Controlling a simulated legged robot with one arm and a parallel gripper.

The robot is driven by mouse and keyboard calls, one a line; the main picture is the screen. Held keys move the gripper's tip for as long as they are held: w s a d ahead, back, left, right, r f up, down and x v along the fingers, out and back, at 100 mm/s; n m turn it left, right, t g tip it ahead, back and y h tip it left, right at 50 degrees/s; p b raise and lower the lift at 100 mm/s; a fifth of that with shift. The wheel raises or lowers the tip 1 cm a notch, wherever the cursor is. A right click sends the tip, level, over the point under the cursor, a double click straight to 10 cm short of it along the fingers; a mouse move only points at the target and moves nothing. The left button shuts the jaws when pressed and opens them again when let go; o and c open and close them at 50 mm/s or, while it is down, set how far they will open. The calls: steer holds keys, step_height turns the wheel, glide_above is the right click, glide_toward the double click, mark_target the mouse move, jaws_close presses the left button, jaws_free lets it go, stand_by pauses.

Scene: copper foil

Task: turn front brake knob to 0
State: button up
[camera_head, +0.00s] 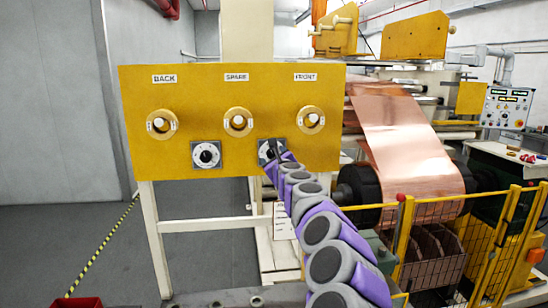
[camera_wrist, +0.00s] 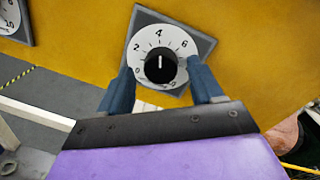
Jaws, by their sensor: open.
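The front brake knob (camera_wrist: 160,68) is black with a white pointer line, on a white numbered dial with a grey square plate. In the wrist view its line points up, near the 4; the 2 and 6 also show, and the lower marks are hard to read. In the head view this dial (camera_head: 265,151) is on the yellow panel (camera_head: 190,100), below and left of the FRONT label, partly hidden by my arm. My gripper (camera_wrist: 162,72) is open, its blue-grey fingers left and right of the knob, apart from it.
A second dial (camera_head: 206,154) is to the left on the panel. BACK, SPARE and FRONT labels stand above round yellow-ringed fittings. A copper foil roll (camera_head: 410,140) and yellow fence (camera_head: 490,240) are at right. Open grey floor (camera_head: 70,240) lies at left.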

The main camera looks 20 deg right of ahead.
steer(key=shift+w+d, duration=0.1)
stand_by(0.3)
steer(key=c, duration=1.1)
steer(key=shift+o, duration=0.2)
steer(key=shift+n, duration=0.3)
steer(key=n+p, duration=0.1)
steer(key=n, duration=0.4)
steer(key=shift+g, duration=0.3)
steer(key=n+p, duration=0.1)
steer(key=n, duration=0.4)
steer(key=n+p, duration=0.1)
steer(key=n, duration=0.2)
steer(key=n+h+p, duration=0.1)
steer(key=n+p, duration=0.1)
steer(key=n, duration=0.2)
steer(key=n+p, duration=0.2)
steer(key=n, duration=0.1)
steer(key=shift+a+n+g+h, duration=0.25)
steer(key=shift+n+g+h, duration=0.05)
steer(key=shift+g+h, duration=0.1)
